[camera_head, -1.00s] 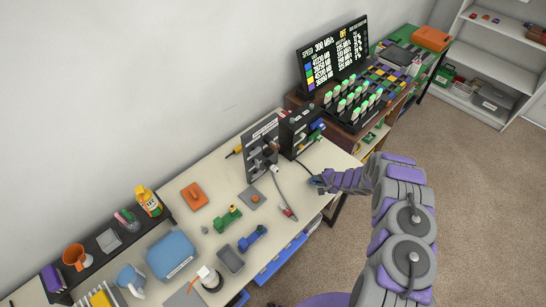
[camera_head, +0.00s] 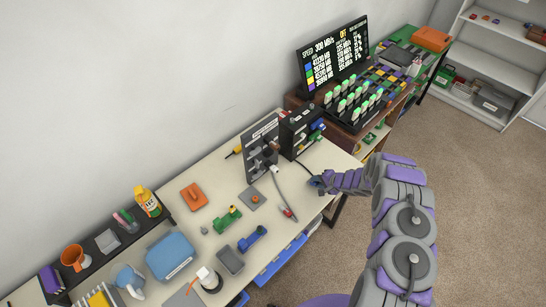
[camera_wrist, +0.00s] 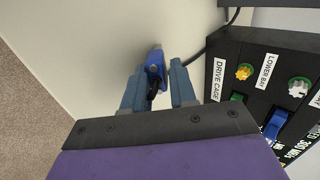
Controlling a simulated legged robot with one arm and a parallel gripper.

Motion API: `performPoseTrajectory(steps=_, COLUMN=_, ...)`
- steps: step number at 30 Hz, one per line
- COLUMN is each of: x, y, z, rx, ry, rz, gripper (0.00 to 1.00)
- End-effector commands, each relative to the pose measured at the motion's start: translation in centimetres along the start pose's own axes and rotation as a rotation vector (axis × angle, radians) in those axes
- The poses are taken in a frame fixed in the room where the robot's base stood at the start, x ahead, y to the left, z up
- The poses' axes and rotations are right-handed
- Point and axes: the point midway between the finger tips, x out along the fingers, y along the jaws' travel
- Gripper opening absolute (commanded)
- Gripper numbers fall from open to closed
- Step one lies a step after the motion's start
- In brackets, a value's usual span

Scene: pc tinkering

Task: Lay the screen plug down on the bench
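The screen plug (camera_wrist: 155,68) is a small blue plug with a dark part below it. In the wrist view it lies between the two fingertips of my gripper (camera_wrist: 158,80), which sit close along both its sides, and its tip shows past them. A black cable (camera_wrist: 207,44) runs from behind the right finger towards the black box. In the head view my gripper (camera_head: 318,183) is low at the right front edge of the bench (camera_head: 330,158). The plug is hardly visible there. I cannot tell whether it touches the bench top.
A black box (camera_head: 300,130) with knobs and a blue switch stands just right of the gripper in the wrist view. A grey panel (camera_head: 262,148), a grey cable (camera_head: 283,192) and a green part (camera_head: 228,219) are nearby. Bare bench surrounds the fingertips.

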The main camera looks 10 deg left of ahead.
Motion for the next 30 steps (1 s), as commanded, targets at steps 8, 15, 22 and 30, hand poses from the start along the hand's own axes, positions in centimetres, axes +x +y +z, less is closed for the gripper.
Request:
performPoseTrajectory(steps=8, x=0.0, y=0.0, z=0.0, rx=0.0, ry=0.0, rz=0.0, gripper=0.42)
performPoseTrajectory(steps=15, x=0.0, y=0.0, z=0.0, rx=0.0, ry=0.0, rz=0.0, gripper=0.56)
performPoseTrajectory(steps=22, x=-0.3, y=0.0, z=0.0, rx=0.0, ry=0.0, rz=0.0, gripper=0.56)
performPoseTrajectory(steps=30, x=-2.3, y=0.0, z=-0.1, rx=0.0, ry=0.001, rz=0.0, gripper=0.56)
